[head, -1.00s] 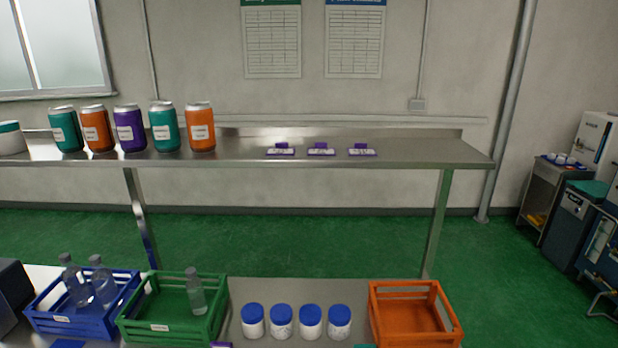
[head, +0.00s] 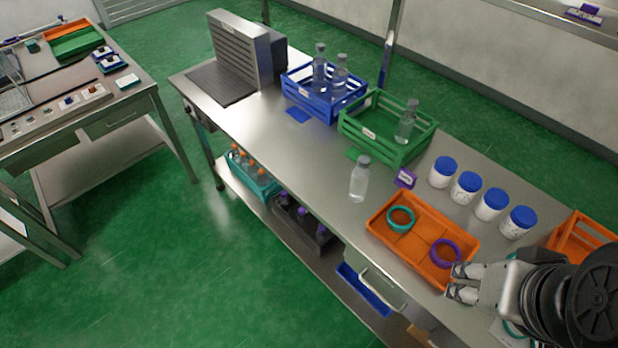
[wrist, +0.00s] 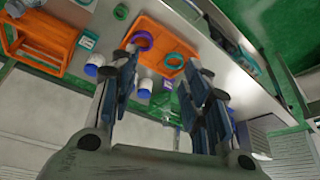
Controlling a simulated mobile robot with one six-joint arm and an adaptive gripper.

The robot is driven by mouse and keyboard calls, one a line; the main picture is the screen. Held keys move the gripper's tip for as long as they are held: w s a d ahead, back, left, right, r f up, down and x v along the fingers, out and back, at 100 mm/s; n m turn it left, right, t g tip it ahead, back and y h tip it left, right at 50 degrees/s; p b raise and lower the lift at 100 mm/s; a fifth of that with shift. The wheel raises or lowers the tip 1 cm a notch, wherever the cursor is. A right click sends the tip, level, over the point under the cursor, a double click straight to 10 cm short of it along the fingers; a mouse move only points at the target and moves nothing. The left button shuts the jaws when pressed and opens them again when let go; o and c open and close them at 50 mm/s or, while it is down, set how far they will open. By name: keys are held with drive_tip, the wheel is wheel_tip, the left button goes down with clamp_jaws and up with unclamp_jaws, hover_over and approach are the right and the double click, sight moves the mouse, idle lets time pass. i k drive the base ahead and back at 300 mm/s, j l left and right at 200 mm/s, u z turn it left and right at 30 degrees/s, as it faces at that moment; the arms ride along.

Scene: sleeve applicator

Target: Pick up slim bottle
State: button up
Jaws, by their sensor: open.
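A slim clear bottle (head: 360,180) with a grey cap stands upright on the steel bench, left of the orange tray and in front of the green crate. A similar bottle (head: 407,122) stands in the green crate (head: 365,140). Two more stand in the blue crate (head: 310,102). My gripper (head: 460,282) is open and empty at the right end of the orange tray, apart from every bottle. In the wrist view my gripper (wrist: 166,78) shows its two fingers spread, with the tray beyond. I cannot make out the slim bottle clearly there.
The orange tray (head: 398,247) holds a teal ring (head: 401,219) and a purple ring (head: 446,253). Several blue-lidded jars (head: 467,188) stand behind it. A purple tag block (head: 404,179) is near the bottle. The bench left of the bottle is clear.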

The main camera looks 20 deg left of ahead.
sight(361, 174)
drive_tip(key=u, duration=0.7)
drive_tip(key=i+j+u, duration=0.2)
drive_tip(key=u, duration=0.15)
drive_tip(key=i+j+u, duration=0.15)
drive_tip(key=u, duration=0.25)
drive_tip(key=i, duration=0.1)
